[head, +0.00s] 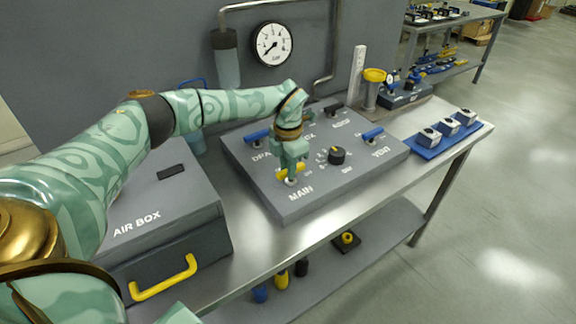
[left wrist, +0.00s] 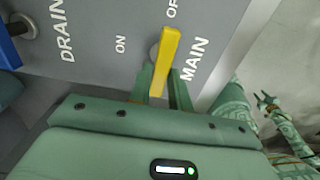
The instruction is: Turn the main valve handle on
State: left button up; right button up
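The yellow main valve handle (head: 284,174) sits on the sloped grey panel above the word MAIN. In the left wrist view the yellow handle (left wrist: 165,58) lies lengthwise, its far end towards the partly cut-off OFF label; ON is printed to its left. My left gripper (head: 291,166) is over the handle. In the left wrist view its two fingers (left wrist: 162,88) stand close on both sides of the handle's near end and appear shut on it. My right gripper (left wrist: 267,98) shows small at the right of that view, apart from the panel, fingers spread and empty.
The grey panel (head: 325,195) also has a black knob (head: 337,155) and blue handles, including VENT (head: 373,135) and DRAIN (head: 257,137). A gauge (head: 272,44) is on the back wall. The AIR BOX (head: 190,205) stands left; a blue tray (head: 428,154) lies right.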

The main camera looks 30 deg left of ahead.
pick_arm(q)
grip_shut()
jog(key=shift+r+n+p, duration=0.25)
jog(key=shift+n+p, duration=0.75)
jog(key=n+p, duration=0.3)
jog(key=shift+d, duration=0.2)
jog(key=n+p, duration=0.2)
jog(key=n, duration=0.2)
jog(key=shift+d, duration=0.15)
jog(key=n+p, duration=0.1)
jog(key=n, duration=0.1)
jog(key=n+p, duration=0.2)
jog(key=shift+w+d+n, duration=0.15)
jog(key=shift+n, duration=0.15)
jog(key=shift+w+f+n+p, duration=0.15)
jog(key=shift+n+p, duration=0.95)
jog(key=shift+n, duration=1.1)
